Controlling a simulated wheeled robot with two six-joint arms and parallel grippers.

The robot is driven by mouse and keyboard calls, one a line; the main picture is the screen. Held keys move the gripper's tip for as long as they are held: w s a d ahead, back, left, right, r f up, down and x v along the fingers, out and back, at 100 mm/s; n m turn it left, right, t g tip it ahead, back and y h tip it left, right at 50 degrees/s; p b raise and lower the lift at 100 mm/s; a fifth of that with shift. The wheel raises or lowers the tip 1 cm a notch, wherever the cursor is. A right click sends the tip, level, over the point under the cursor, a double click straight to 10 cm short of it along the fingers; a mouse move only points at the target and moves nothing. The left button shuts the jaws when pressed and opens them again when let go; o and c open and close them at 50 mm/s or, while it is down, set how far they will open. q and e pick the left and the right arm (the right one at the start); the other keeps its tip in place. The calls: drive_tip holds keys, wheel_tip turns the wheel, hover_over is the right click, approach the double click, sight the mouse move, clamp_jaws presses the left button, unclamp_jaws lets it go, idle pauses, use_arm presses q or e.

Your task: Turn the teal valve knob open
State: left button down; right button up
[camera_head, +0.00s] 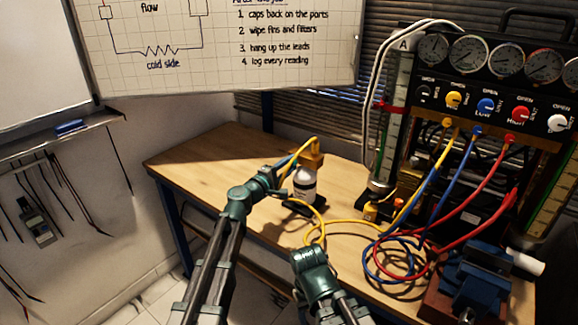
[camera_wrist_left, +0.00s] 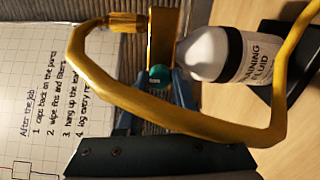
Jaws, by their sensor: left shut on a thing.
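The teal valve knob (camera_wrist_left: 158,77) shows in the left wrist view as a small round cap in front of a brass block. The brass block (camera_head: 311,160) stands on top of a white bottle (camera_head: 304,185) in the head view; the knob itself is hidden there. My left gripper (camera_wrist_left: 172,92) has its blue fingers at the knob and is shut on it. In the head view my left gripper (camera_head: 285,178) reaches the bottle's left side. The bottle (camera_wrist_left: 222,54) shows part of a fluid label. My right arm shows at the bottom, but its gripper does not.
A yellow hose (camera_wrist_left: 88,85) loops from a brass fitting across the left wrist view, in front of my gripper. The gauge rig (camera_head: 490,90) stands at right with yellow, blue and red hoses. A blue vise (camera_head: 475,275) is at front right. The table's left part (camera_head: 205,155) is clear.

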idle(0.3)
use_arm(q)
drive_tip(key=c, duration=0.6)
unclamp_jaws()
drive_tip(key=shift+o, duration=0.2)
drive_tip(key=v, duration=1.4)
